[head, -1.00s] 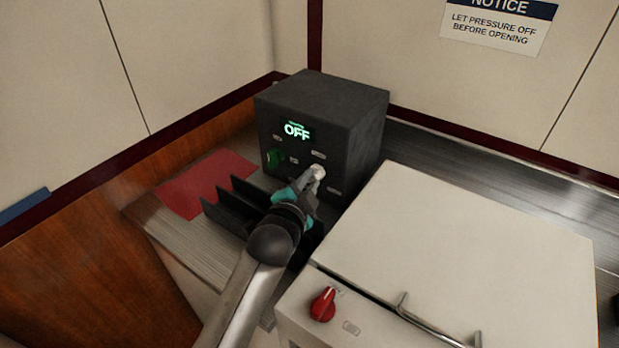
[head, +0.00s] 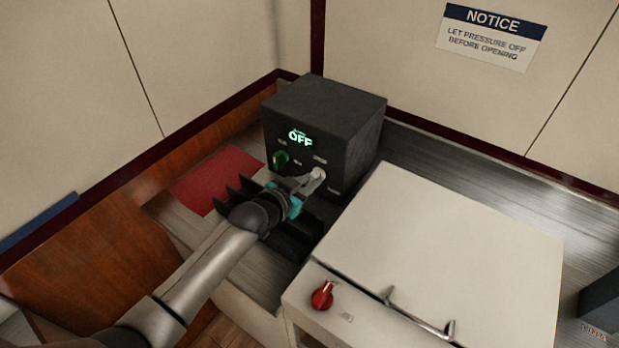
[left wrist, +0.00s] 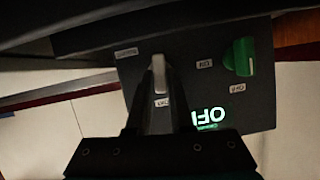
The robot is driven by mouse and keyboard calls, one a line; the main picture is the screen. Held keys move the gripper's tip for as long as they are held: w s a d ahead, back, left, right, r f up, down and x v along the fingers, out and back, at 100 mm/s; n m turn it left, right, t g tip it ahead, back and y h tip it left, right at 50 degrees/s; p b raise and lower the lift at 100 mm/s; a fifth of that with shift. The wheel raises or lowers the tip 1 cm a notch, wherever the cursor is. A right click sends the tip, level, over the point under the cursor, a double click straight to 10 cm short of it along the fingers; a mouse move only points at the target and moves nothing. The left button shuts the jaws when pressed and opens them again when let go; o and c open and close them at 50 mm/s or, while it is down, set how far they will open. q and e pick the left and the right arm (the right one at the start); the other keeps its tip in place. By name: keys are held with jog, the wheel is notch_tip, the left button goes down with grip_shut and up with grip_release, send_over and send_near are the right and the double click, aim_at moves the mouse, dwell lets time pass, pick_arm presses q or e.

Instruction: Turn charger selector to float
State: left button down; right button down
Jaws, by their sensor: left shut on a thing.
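The charger is a dark box (head: 335,115) on the counter, and its lit display (head: 300,137) reads OFF. A green knob (head: 281,159) is on the left of its front; it also shows upside down in the left wrist view (left wrist: 239,57). A pale selector knob (head: 317,174) is at the right of the front, with small labels around it too small to read. My left gripper (head: 307,183) is shut on this pale selector, which also shows between the fingers in the left wrist view (left wrist: 159,75). My right gripper is not in view.
A white-lidded unit (head: 440,235) with a red knob (head: 322,295) and a metal handle (head: 420,318) stands close on the right. A black slotted rack (head: 232,194) and a red mat (head: 215,180) lie left of the charger. Walls close in behind.

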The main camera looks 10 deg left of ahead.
pick_arm(q)
jog(key=shift+a+n, duration=0.1)
jog(key=shift+n, duration=0.3)
jog(key=shift+h, duration=0.4)
jog(key=c, duration=0.8)
grip_release()
jog(key=p+v, duration=0.1)
jog(key=v, duration=0.4)
jog(key=p+v, duration=0.1)
jog(key=v, duration=0.9)
jog(key=shift+r+p, duration=0.3)
jog(key=shift+p, duration=0.1)
